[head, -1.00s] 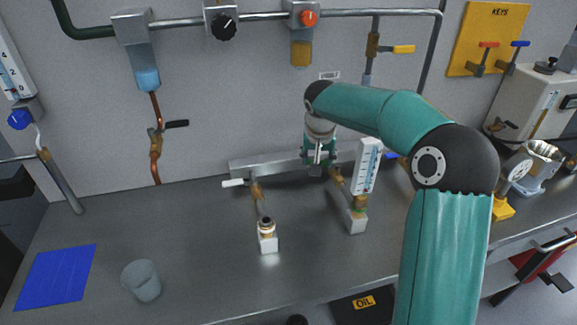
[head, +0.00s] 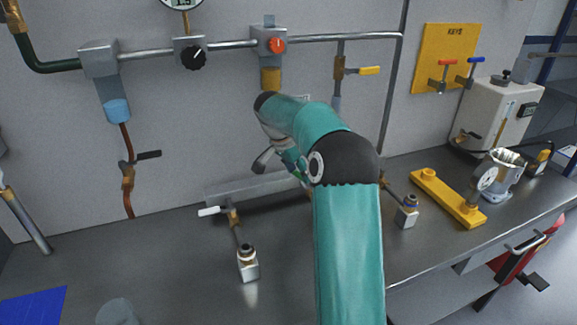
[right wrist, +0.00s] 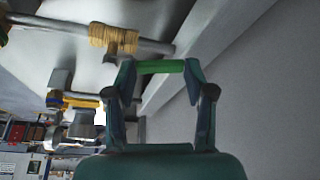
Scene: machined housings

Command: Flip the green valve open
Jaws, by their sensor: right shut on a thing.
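The green valve handle (right wrist: 160,66) is a short green bar in the right wrist view, near a brass-wrapped pipe joint (right wrist: 113,39). My right gripper (right wrist: 161,78) is shut on it, with one finger at each end of the bar. In the head view my right arm reaches to the grey manifold (head: 225,193) on the bench and hides the green handle and most of the gripper. Which way the valve stands cannot be told. My left gripper is not in view.
A white-handled valve (head: 212,211) with a capped outlet block (head: 247,266) stands left of my arm. Another outlet block (head: 406,215) and a yellow bar (head: 447,197) are to the right. The left front bench is mostly clear, with a blue mat (head: 32,305) and a cup (head: 116,313).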

